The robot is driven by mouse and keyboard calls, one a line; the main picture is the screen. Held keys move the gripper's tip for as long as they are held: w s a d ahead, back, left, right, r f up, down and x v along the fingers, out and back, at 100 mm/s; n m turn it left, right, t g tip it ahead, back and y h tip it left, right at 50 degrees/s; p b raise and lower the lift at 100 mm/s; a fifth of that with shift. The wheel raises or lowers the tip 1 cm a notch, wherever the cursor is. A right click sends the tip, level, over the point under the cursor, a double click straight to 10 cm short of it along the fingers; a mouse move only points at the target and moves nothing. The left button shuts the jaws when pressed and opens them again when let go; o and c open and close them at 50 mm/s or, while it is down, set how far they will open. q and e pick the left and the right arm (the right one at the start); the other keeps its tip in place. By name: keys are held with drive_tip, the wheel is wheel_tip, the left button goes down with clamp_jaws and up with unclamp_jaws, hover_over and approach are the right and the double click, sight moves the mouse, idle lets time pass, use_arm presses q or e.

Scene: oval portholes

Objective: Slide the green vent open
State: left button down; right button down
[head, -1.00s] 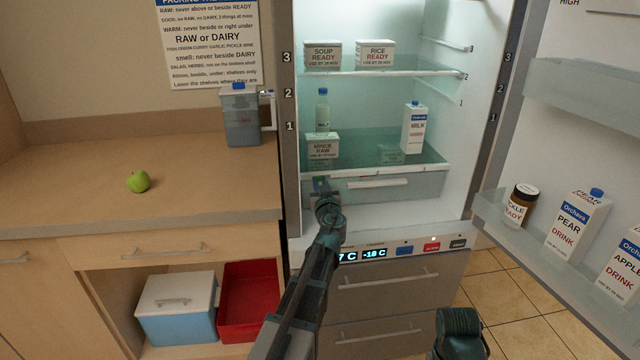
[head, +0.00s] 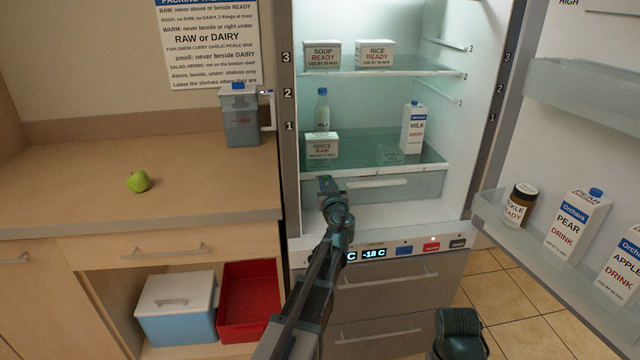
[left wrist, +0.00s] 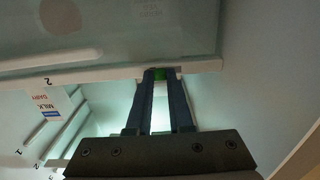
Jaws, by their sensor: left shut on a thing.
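The green vent tab (left wrist: 159,74) is small and sits on the pale front edge of the fridge shelf, above the clear drawer. In the left wrist view it shows between the two fingertips of my left gripper (left wrist: 158,82), which is shut on it. In the head view the left gripper (head: 327,182) is at the left end of the shelf edge, in front of the drawer, and covers most of the tab. My right gripper does not show.
The clear drawer (head: 400,190) lies under the shelf. A mince box (head: 321,146), a bottle (head: 322,110) and a milk carton (head: 413,128) stand on the shelf. The open fridge door (head: 570,130) is at the right. The shelf edge right of the gripper is clear.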

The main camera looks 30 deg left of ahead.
use_arm(q)
drive_tip(key=shift+w+d, duration=0.35)
drive_tip(key=shift+d, duration=0.15)
drive_tip(key=c, duration=0.8)
unclamp_jaws()
drive_tip(key=shift+w+d, duration=0.1)
drive_tip(key=shift+d, duration=0.05)
drive_tip(key=v, duration=1.3)
drive_tip(key=shift+s+d, duration=0.2)
drive_tip(key=shift+s, duration=0.15)
